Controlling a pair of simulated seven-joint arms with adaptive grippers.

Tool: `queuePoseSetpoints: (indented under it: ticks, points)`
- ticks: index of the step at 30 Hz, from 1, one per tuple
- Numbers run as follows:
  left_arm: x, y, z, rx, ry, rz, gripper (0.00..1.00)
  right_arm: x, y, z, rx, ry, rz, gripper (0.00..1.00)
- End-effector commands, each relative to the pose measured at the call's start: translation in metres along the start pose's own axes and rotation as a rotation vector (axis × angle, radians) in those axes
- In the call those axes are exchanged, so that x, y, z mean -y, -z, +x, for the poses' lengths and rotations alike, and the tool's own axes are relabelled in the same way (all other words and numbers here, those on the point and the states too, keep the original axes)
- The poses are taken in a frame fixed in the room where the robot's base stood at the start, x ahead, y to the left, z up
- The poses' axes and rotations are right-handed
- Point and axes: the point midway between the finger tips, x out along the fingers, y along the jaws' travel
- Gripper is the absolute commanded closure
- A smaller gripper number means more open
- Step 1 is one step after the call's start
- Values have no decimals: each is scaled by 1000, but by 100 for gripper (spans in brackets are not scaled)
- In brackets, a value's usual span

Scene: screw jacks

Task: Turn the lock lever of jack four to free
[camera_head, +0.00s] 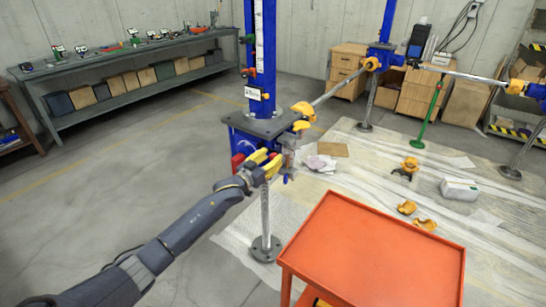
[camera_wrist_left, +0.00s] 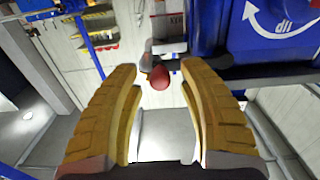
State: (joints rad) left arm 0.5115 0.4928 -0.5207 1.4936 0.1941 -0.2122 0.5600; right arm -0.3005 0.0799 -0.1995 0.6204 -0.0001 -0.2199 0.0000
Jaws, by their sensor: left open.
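My left gripper (camera_head: 268,162) reaches the blue jack housing (camera_head: 238,122) at the foot of the blue column in the head view. In the left wrist view, its two yellow fingers (camera_wrist_left: 160,85) are open and apart. A red knob (camera_wrist_left: 159,77), seemingly the lock lever's end, shows between the fingertips, with no clear contact. Dark metal (camera_wrist_left: 147,61) shows beside the knob; the rest of the lever is hard to make out. The blue housing (camera_wrist_left: 285,28) bears a white curved arrow at upper right. I cannot read a jack number. My right gripper is not in view.
An orange cart (camera_head: 385,250) stands at front right. A metal post on a round base (camera_head: 265,247) stands below the gripper. A bench (camera_head: 130,60) with small items lines the back left. Yellow fittings (camera_head: 408,207) and a white box (camera_head: 459,189) lie on the sheeted floor.

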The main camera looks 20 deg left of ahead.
Motion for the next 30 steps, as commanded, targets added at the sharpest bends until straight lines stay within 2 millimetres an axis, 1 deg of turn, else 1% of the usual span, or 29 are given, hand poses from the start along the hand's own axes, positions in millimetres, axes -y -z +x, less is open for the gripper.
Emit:
queuePoseSetpoints:
  ticks: [1,6,18,28,30]
  points:
    - [0,0,4,-1,0,0,59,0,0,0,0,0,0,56]
    - [0,1,12,0,1,0,59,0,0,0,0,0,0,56]
    - [0,0,14,0,0,0,60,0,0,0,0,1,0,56]
    - [0,0,14,0,0,0,98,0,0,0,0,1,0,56]
    - [0,0,14,0,0,0,100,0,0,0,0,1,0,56]
